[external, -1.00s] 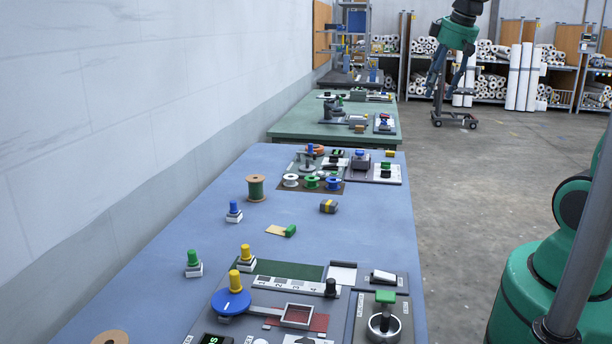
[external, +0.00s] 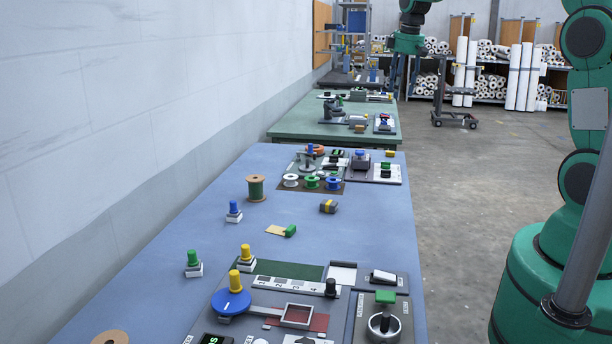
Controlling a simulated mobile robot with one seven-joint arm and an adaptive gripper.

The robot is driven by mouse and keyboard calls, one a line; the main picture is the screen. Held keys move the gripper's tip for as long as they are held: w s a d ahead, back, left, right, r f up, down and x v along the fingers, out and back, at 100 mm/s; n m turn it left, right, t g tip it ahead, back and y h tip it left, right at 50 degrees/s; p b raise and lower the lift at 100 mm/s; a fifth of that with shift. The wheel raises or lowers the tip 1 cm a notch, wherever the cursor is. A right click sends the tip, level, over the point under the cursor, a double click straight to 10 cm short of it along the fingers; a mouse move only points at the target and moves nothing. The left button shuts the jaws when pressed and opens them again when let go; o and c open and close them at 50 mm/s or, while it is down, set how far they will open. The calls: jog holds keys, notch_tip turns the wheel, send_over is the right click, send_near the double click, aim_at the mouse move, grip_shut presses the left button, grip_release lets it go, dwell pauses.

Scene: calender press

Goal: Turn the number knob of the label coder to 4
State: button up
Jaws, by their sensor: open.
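The near blue table holds a grey panel with a strip of printed numbers (external: 287,286). A black knob (external: 331,288) stands at the right end of that strip. A blue disc with a yellow handle (external: 235,281) is at the panel's left. To the right, a separate grey unit carries a round dark knob with a silver ring (external: 383,325) and a green block (external: 385,297). I cannot tell which is the label coder's number knob, nor read its setting. My gripper (external: 402,88) is open and empty, hanging high at the top of the view, far from these knobs.
Yellow, green (external: 193,260) and blue (external: 234,209) handled stamps stand on the left of the table. Spools and small devices sit at its far end. A green table (external: 350,138) is beyond.

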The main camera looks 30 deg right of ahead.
jog(key=w+d+f+n+g+p, duration=0.1)
jog(key=w+d+f+p, duration=0.2)
jog(key=w+d+f, duration=0.45)
jog(key=n+g+p, duration=0.1)
jog(key=n+p, duration=0.1)
jog(key=p, duration=0.1)
send_over(386, 165)
notch_tip(386, 165, down, 11)
jog(key=shift+w+d+f, duration=0.25)
jog(key=shift+w+f, duration=0.05)
jog(key=shift+f, duration=0.1)
jog(key=shift+f, duration=0.2)
notch_tip(386, 165, down, 13)
jog(key=shift+f+b, duration=0.2)
jog(key=shift+b, duration=0.35)
jog(key=shift+c, duration=0.2)
jog(key=c, duration=1.1)
